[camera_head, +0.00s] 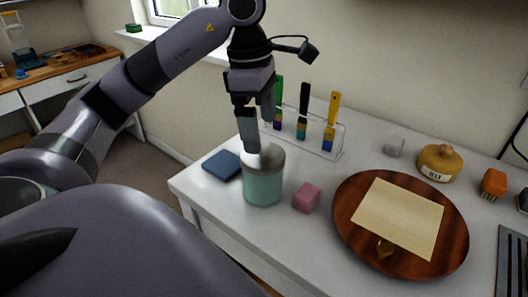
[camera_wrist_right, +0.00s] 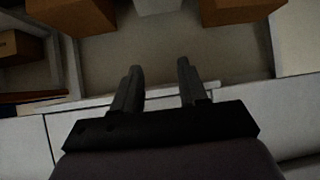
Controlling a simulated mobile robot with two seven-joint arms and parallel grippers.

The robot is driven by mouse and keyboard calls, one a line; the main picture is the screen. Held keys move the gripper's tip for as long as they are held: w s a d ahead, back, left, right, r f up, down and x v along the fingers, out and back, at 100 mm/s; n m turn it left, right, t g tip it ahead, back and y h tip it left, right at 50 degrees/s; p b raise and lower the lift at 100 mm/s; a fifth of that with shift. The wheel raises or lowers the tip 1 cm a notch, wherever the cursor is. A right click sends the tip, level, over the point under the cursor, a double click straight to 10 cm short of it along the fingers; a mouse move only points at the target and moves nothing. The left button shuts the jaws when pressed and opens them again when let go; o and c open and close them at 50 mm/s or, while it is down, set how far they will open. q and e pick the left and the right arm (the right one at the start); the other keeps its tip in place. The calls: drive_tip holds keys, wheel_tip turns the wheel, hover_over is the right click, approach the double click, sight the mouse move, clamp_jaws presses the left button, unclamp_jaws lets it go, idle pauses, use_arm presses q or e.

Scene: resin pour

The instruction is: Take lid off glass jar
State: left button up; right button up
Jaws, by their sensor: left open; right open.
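The glass jar (camera_head: 263,188) stands upright on the white table, pale green, with a grey metal lid (camera_head: 262,157) on top. My left gripper (camera_head: 251,146) points down over the jar, its fingertips at the lid's near-left part. It is open; whether a finger touches the lid I cannot tell. My right gripper (camera_wrist_right: 158,80) shows in the right wrist view, open and empty, away from the jar.
A blue block (camera_head: 222,165) lies left of the jar and a pink block (camera_head: 307,197) right of it. A round wooden board (camera_head: 348,236) bears a cream sheet (camera_head: 398,217). Behind stands a clear rack (camera_head: 325,150) with several brushes. A wax pot (camera_head: 440,163) stands at the back right.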

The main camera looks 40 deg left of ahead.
use_arm(q)
drive_tip(key=shift+w+f, duration=0.1)
drive_tip(key=shift+f, duration=2.25)
drive_tip(key=c, duration=0.7)
drive_tip(key=shift+r, duration=0.1)
